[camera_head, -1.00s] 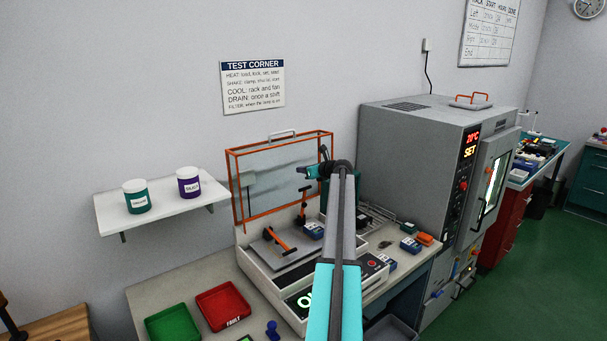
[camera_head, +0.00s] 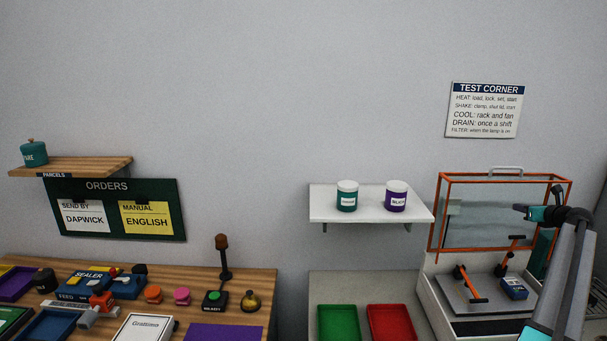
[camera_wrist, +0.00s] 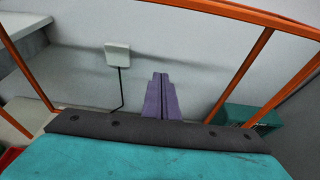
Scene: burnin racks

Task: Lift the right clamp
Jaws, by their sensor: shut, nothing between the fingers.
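The right clamp (camera_head: 507,258) stands on the shaker's grey plate (camera_head: 452,293); its orange handle is tilted up and has a dark grip at the top. The left clamp (camera_head: 471,285) has its orange bar lying low across the plate. A blue device (camera_head: 514,289) sits beside the clamps. My gripper (camera_head: 519,208) is above the right clamp, in front of the raised orange-framed lid (camera_head: 503,178), and apart from the clamp. In the wrist view its purple fingers (camera_wrist: 161,98) are together and empty; no clamp shows there.
A white shelf (camera_head: 325,208) with two labelled jars is left of the shaker. A green tray (camera_head: 338,322) and a red tray (camera_head: 392,322) lie on the bench. A wooden bench (camera_head: 255,285) with several items stands further left.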

